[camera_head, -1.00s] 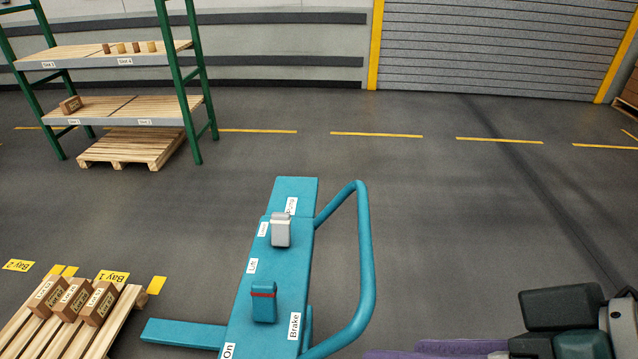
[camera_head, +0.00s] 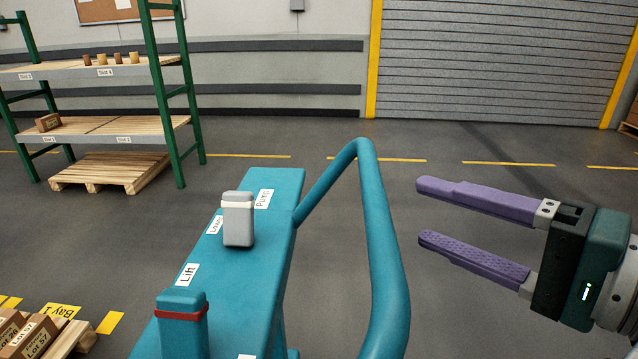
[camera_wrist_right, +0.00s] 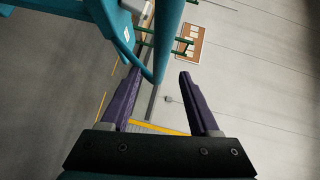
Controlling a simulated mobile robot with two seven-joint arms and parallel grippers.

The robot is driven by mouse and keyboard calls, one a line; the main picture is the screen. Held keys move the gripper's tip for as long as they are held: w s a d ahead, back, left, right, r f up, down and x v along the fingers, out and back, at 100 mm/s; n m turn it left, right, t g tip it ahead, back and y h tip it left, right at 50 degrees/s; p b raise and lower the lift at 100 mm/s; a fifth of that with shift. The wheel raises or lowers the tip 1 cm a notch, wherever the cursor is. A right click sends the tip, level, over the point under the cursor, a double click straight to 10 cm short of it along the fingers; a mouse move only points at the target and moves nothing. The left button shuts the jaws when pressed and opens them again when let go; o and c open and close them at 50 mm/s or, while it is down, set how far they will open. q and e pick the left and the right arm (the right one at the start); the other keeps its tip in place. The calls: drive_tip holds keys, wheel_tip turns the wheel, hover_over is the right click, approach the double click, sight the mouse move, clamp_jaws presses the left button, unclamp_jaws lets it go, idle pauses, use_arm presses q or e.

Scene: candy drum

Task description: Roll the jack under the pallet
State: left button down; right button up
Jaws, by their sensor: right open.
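The teal jack (camera_head: 280,205) stands in the middle of the head view, with labels Lift, Lower and Pump on its top. A pale grey lever (camera_head: 238,220) and a teal lever with a red band (camera_head: 183,325) stand up from it. Its looped handle (camera_head: 385,250) is on its right side. My right gripper (camera_head: 420,212) is open and empty, just right of the handle, its fingers pointing at it. In the right wrist view the handle (camera_wrist_right: 168,40) shows beyond the fingers, toward the left one. The pallet (camera_head: 75,340) with boxes is at the lower left, mostly cut off. My left gripper is out of view.
A green rack (camera_head: 185,95) with small boxes stands at the back left, with another wooden pallet (camera_head: 110,172) at its foot. Open grey floor lies beyond the jack, up to a shutter door (camera_head: 490,60).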

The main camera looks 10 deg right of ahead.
sight(373, 194)
drive_tip(key=x, duration=0.8)
drive_tip(key=shift+w+a+p, duration=0.2)
drive_tip(key=shift+a+p, duration=0.05)
drive_tip(key=shift+p, duration=0.15)
clamp_jaws()
drive_tip(key=shift+r, duration=0.1)
idle(0.8)
